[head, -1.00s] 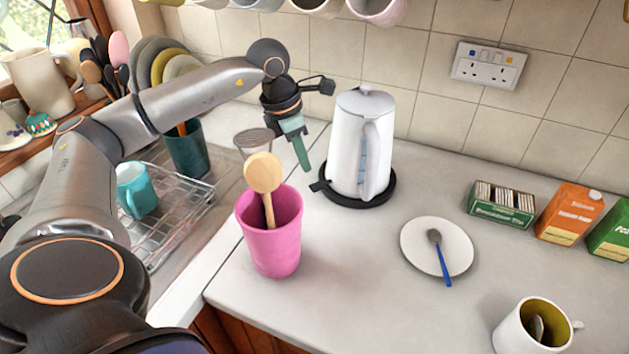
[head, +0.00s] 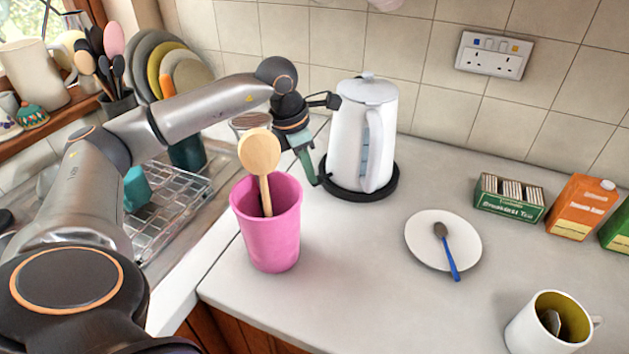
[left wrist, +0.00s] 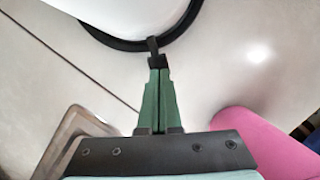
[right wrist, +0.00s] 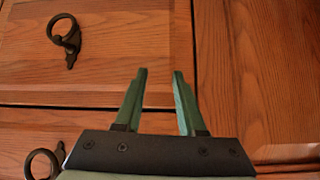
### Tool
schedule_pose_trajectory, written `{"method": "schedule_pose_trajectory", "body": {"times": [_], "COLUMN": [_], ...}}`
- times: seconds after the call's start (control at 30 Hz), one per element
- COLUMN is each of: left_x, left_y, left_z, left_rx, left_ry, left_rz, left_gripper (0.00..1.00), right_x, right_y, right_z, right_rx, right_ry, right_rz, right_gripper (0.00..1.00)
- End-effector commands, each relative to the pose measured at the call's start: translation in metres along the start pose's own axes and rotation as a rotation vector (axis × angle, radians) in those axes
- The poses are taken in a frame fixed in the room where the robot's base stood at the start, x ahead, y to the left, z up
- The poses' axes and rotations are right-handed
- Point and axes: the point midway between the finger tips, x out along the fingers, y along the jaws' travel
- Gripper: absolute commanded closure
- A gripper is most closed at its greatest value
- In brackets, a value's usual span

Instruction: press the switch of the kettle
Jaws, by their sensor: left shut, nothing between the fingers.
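The white kettle (head: 352,140) stands upright on its round black base (head: 385,190) on the counter. The base's rim also shows in the left wrist view (left wrist: 183,30). A small black switch tab (left wrist: 153,46) sticks out from the rim, towards my left gripper. My left gripper (head: 314,182) is shut and empty, pointing down at the kettle's left side. In the left wrist view its green fingertips (left wrist: 158,70) are right at the tab's outer end; I cannot tell whether they touch it. My right gripper (right wrist: 158,74) is open and empty before wooden cabinet fronts.
A pink cup (head: 268,235) with a wooden spoon stands just in front of my left gripper. A dish rack (head: 180,205) is at the left. A plate (head: 415,250) with a spoon, a mug (head: 520,330) and a tea box (head: 508,207) are to the right.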

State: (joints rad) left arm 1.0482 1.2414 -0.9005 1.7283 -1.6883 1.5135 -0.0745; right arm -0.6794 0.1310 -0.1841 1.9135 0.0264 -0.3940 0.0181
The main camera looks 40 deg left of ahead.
Motion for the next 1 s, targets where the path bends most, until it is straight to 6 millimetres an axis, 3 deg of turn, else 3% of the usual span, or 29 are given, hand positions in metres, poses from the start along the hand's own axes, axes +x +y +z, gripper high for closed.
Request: {"method": "schedule_pose_trajectory", "body": {"times": [0.07, 0.23, 0.5, 0.97, 1.0], "left_x": [0.011, 0.006, -0.009, -0.011, -0.019], "left_y": [0.000, 0.000, 0.000, 0.000, 0.000], "left_z": [-0.003, -0.003, -0.028, -0.028, -0.028], "left_rx": [0.000, 0.000, -0.001, 0.000, 0.000], "left_ry": [0.000, 0.000, 0.001, 0.000, -0.002], "left_rz": [0.000, 0.000, 0.001, 0.000, 0.001], "left_gripper": [1.00, 1.00, 1.00, 1.00, 1.00], "right_x": [0.006, 0.004, 0.006, 0.005, 0.005], "right_y": [0.001, 0.000, 0.000, -0.002, -0.004], "right_z": [0.007, 0.004, 0.006, 0.007, 0.005], "right_rx": [0.000, 0.000, 0.000, 0.000, -0.001], "right_ry": [-0.001, 0.000, 0.001, -0.012, -0.014], "right_rz": [0.000, 0.000, 0.000, -0.005, -0.010], "right_gripper": [0.61, 0.61, 0.61, 0.61, 0.61]}}
